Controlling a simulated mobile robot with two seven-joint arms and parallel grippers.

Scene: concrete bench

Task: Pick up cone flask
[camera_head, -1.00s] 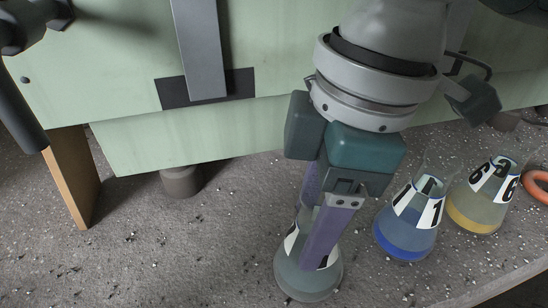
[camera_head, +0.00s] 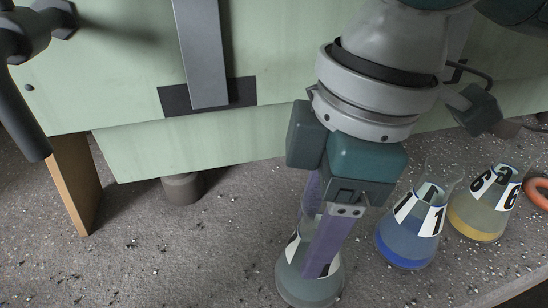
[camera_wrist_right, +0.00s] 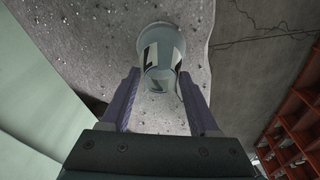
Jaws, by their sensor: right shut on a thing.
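A clear conical flask (camera_head: 310,282) with a greyish tint and a black-and-white label stands on the speckled bench top (camera_head: 150,262). My right gripper (camera_head: 312,250) reaches down over it, its purple fingers shut on the flask from both sides. The fingers hide part of the label and the neck. In the right wrist view the same flask (camera_wrist_right: 160,48) shows between and beyond the fingertips of my right gripper (camera_wrist_right: 159,80). I cannot see any gap under the flask. My left gripper is not in view.
A flask with blue liquid (camera_head: 405,246), labelled 1, stands just right of the gripper. A flask with yellow liquid (camera_head: 474,222), labelled 6, is beyond it. An orange ring (camera_head: 538,196) lies at the right edge. A pale green cabinet (camera_head: 130,80) stands behind. The bench is clear at left.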

